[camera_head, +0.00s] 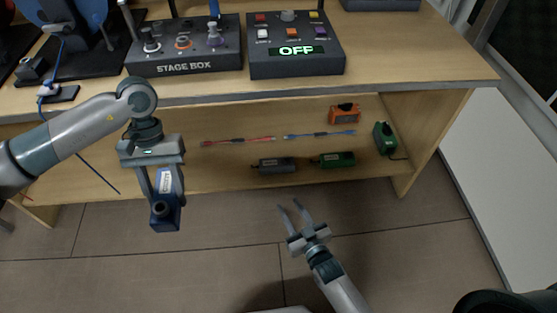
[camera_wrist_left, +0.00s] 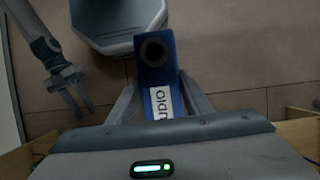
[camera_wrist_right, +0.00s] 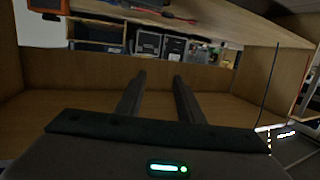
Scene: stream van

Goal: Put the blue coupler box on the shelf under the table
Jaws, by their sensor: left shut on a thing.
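The blue coupler box (camera_head: 165,212) hangs below my left gripper (camera_head: 166,185) in front of the table, on the left of the head view. My left gripper is shut on it. The left wrist view shows the blue box (camera_wrist_left: 156,72) between the fingers, with a round dark socket and a white label. The shelf under the table (camera_head: 225,178) is behind the box and apart from it. My right gripper (camera_head: 291,208) is open and empty, in front of the shelf at the middle. The right wrist view shows its two spread fingers (camera_wrist_right: 158,95) facing the shelf.
On the shelf lie a grey box (camera_head: 276,165), a green box (camera_head: 333,159), another green box (camera_head: 384,138), an orange box (camera_head: 344,114), and red (camera_head: 240,140) and blue (camera_head: 320,133) cables. The shelf's left part looks clear except for a thin cable. The stage box (camera_head: 186,50) stands on the tabletop.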

